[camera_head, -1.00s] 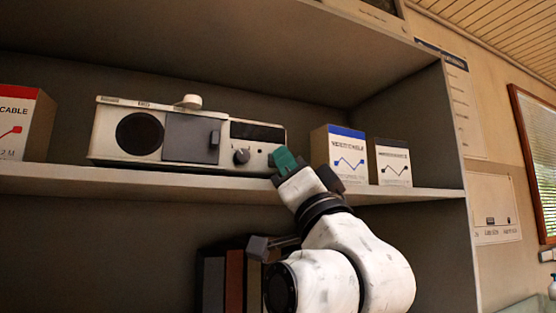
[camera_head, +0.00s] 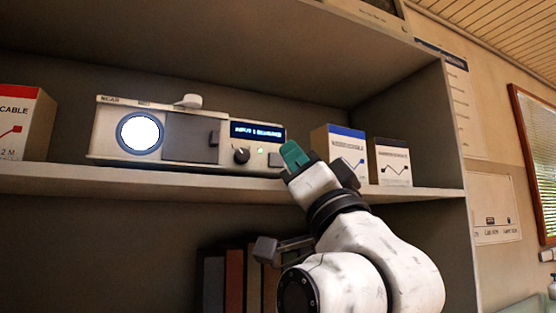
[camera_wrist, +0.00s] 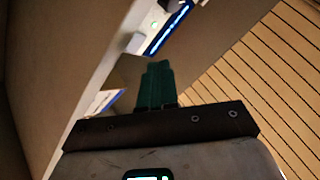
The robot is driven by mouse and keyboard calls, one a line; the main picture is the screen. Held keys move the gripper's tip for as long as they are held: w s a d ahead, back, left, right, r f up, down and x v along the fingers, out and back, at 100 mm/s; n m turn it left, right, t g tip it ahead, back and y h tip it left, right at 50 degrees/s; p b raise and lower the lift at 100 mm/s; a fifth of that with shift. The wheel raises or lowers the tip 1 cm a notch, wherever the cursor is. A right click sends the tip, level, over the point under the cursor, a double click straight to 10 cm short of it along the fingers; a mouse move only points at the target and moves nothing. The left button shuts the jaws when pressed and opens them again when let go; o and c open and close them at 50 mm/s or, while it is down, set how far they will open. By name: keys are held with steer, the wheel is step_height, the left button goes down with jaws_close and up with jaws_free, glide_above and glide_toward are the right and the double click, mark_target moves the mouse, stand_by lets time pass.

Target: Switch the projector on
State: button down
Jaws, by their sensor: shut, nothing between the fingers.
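The projector (camera_head: 190,134) is a white box on the shelf. Its round lens (camera_head: 140,132) glows bright white. Its display (camera_head: 257,131) is lit blue with text, and a small green light (camera_head: 261,151) shows on the front below it. A dark knob (camera_head: 241,155) sits to the left of that light. My gripper (camera_head: 291,153), with green fingertips, is shut and empty, just right of the projector's right front end and apart from it. In the wrist view the green fingers (camera_wrist: 156,84) are together, with the lit display (camera_wrist: 170,27) and a pale button (camera_wrist: 137,43) beyond them.
A blue-topped box (camera_head: 340,143) and a smaller dark-topped box (camera_head: 391,160) stand right of the projector, close behind my gripper. A red-topped box (camera_head: 24,122) stands at the left. The shelf board (camera_head: 130,181) runs beneath them, with binders (camera_head: 235,278) below.

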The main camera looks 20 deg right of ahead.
steer(key=s, duration=0.4)
steer(key=shift+s, duration=0.1)
steer(key=shift+f, duration=0.15)
